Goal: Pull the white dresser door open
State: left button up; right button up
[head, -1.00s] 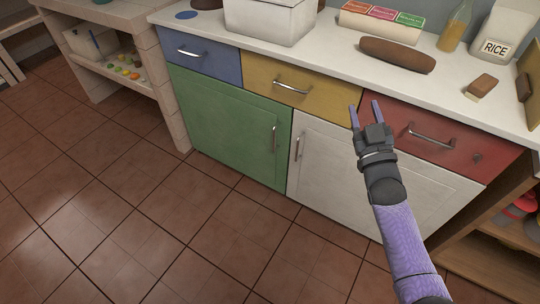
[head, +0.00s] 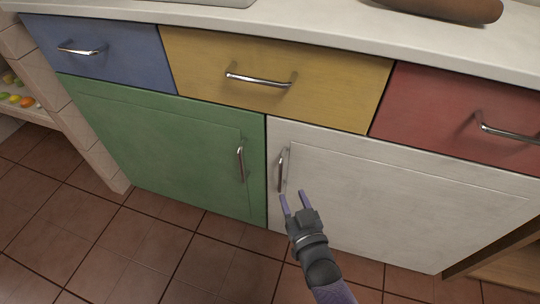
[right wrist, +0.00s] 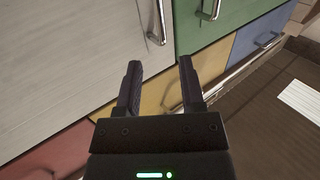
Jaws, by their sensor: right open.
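The white dresser door (head: 400,200) is shut, flush with the cabinet front, and it fills the upper left of the right wrist view (right wrist: 70,60). Its upright metal handle (head: 281,172) is near its left edge; the handle also shows in the right wrist view (right wrist: 157,22). My right gripper (head: 293,196) is open and empty, its purple fingertips just below the handle in the head view. In the right wrist view the fingers (right wrist: 158,63) point toward the handle, with a gap between. My left gripper is not in view.
The green door (head: 170,140), with its own upright handle (head: 241,162), adjoins on the left. Above are the blue drawer (head: 100,50), yellow drawer (head: 280,105) and red drawer (head: 450,115), all shut with protruding handles. The tiled floor (head: 150,245) in front is clear.

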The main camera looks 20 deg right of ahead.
aim_at(282, 170)
jog(key=w+b, duration=0.2)
jog(key=w, duration=0.2)
jog(key=w+b, duration=0.2)
jog(key=w, duration=0.2)
jog(key=shift+w+f, duration=0.2)
jog(key=shift+w, duration=0.2)
jog(key=shift+w+b, duration=0.25)
jog(key=shift+b, duration=0.05)
jog(key=shift+w+r, duration=0.15)
jog(key=shift+r, duration=0.05)
jog(key=shift+c, duration=0.5)
grip_shut()
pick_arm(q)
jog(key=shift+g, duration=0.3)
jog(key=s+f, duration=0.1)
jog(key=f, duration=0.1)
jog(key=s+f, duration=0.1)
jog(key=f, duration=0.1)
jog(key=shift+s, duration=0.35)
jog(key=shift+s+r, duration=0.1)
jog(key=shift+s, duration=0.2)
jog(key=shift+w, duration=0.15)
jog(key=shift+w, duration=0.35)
